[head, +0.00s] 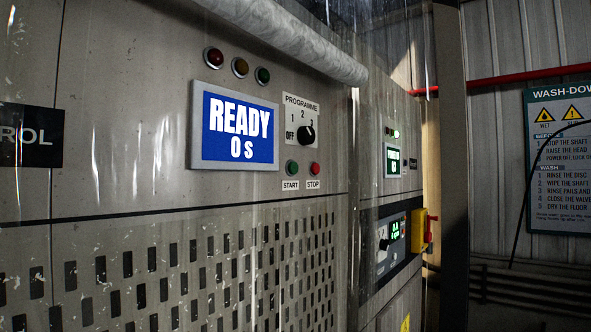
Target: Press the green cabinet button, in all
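The green button (292,166) sits on the grey cabinet front (150,180), above a label reading START. It is small and round, in a dark ring, and nothing solid covers it. A red button (314,169) labelled STOP is close on its right. The blue display (236,132) to the upper left reads READY, 0 s. A black programme knob (306,134) is just above the two buttons; its pointer setting is too small to tell. My gripper is not in view.
Red, amber and green lamps (262,75) are above the display. A pale rolled bar (285,40) juts along the cabinet top. Clear, streaky glare suggests a transparent sheet in front. A second panel (391,235) stands farther right. A dark post (453,165) and wash-down sign (560,160) are beyond.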

